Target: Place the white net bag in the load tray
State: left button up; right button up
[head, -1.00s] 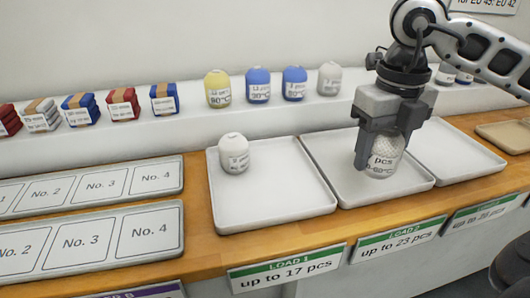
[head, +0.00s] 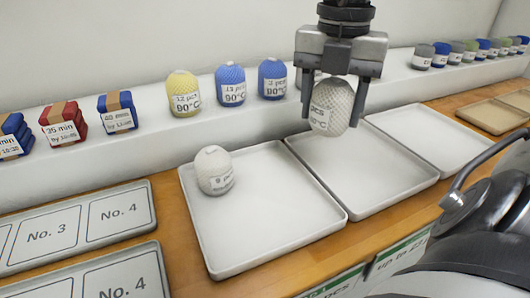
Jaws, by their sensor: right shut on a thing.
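My right gripper (head: 331,121) points down and is shut on a white net bag (head: 332,104) with a printed label. It holds the bag upright in the air, in front of the shelf face, at the back edge of the middle load tray (head: 365,175) in the picture. The middle tray is empty. Another white net bag (head: 214,171) sits in the back left part of the left load tray (head: 275,215). A third load tray (head: 430,138) to the right is empty. My left gripper is not in view.
The back shelf (head: 160,130) carries yellow (head: 184,94) and blue (head: 230,86) net bags, folded stacks (head: 62,124) at left and several small bags at right. Numbered boards (head: 75,225) lie at left. My own arm parts fill the lower right.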

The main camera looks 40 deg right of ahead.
jog(key=w+a+f, duration=0.1)
jog(key=w+f, duration=0.1)
jog(key=w+a+f, duration=0.2)
jog(key=w+f, duration=0.1)
jog(key=w+a+f, duration=0.1)
jog(key=w+f, duration=0.1)
jog(key=w, duration=0.1)
jog(key=shift+a+f, duration=0.2)
jog(key=shift+f, duration=0.15)
jog(key=shift+w+f, duration=0.2)
jog(key=shift+a+f+b, duration=0.1)
jog(key=shift+f+b, duration=0.25)
jog(key=shift+f, duration=1.2)
jog(key=shift+f, duration=0.15)
jog(key=o, duration=1)
